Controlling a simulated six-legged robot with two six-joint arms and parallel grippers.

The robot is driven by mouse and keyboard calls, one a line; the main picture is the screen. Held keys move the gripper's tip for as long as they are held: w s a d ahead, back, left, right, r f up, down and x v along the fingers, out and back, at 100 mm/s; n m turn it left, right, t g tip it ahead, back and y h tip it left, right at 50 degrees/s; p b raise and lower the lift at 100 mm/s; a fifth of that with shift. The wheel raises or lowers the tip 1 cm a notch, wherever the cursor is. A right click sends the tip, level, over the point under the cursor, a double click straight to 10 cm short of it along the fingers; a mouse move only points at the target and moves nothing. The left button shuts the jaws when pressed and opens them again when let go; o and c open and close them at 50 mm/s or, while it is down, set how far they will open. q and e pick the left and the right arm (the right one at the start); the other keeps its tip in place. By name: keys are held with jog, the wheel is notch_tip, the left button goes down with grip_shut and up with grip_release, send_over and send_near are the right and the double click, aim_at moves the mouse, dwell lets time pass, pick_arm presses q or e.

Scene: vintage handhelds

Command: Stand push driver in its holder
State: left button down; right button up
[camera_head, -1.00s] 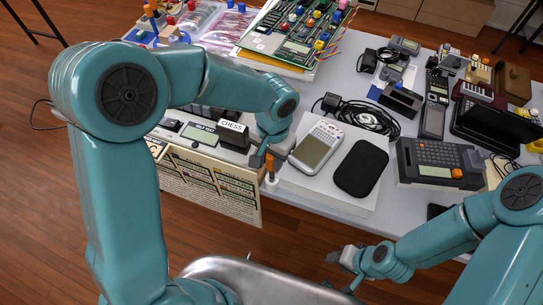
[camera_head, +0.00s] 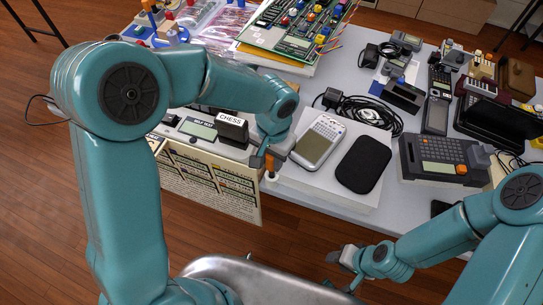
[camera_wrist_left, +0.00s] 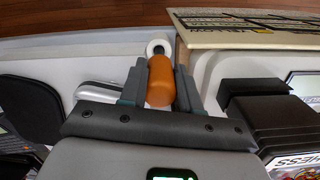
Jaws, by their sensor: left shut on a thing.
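The push driver has an orange handle (camera_wrist_left: 160,82), and my left gripper (camera_wrist_left: 160,88) is shut on it in the left wrist view. In the head view a bit of the orange handle (camera_head: 269,163) shows between the fingers of the left gripper (camera_head: 268,158). A small white round holder (camera_head: 271,176) stands at the table's front edge, just below the handle. It also shows as a white ring (camera_wrist_left: 158,47) at the handle's far end in the wrist view. The driver's tip is hidden, so I cannot tell how deep it sits. My right gripper (camera_head: 344,265) is away from it, low in the head view.
A sign board (camera_head: 210,184) hangs at the table front, left of the holder. A black CHESS box (camera_head: 232,132) stands close to the left gripper. A silver calculator (camera_head: 318,141) and a black case (camera_head: 363,164) lie to the right. Several handhelds fill the table's right side.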

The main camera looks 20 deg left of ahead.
pick_arm(q)
jog(key=shift+f+b, duration=0.6)
jog(key=shift+f, duration=0.2)
jog(key=shift+r, duration=0.2)
jog(key=shift+r+p, duration=1.3)
jog(key=shift+r, duration=0.4)
jog(key=shift+b, duration=0.3)
dwell(0.3)
jog(key=shift+f+b, duration=1.55)
jog(key=shift+f, duration=0.3)
jog(key=c, duration=0.7)
grip_release()
jog(key=shift+c, duration=0.2)
notch_tip(320, 180, up, 16)
jog(key=p, duration=0.1)
jog(key=shift+w+r, duration=0.2)
jog(key=shift+w, duration=0.2)
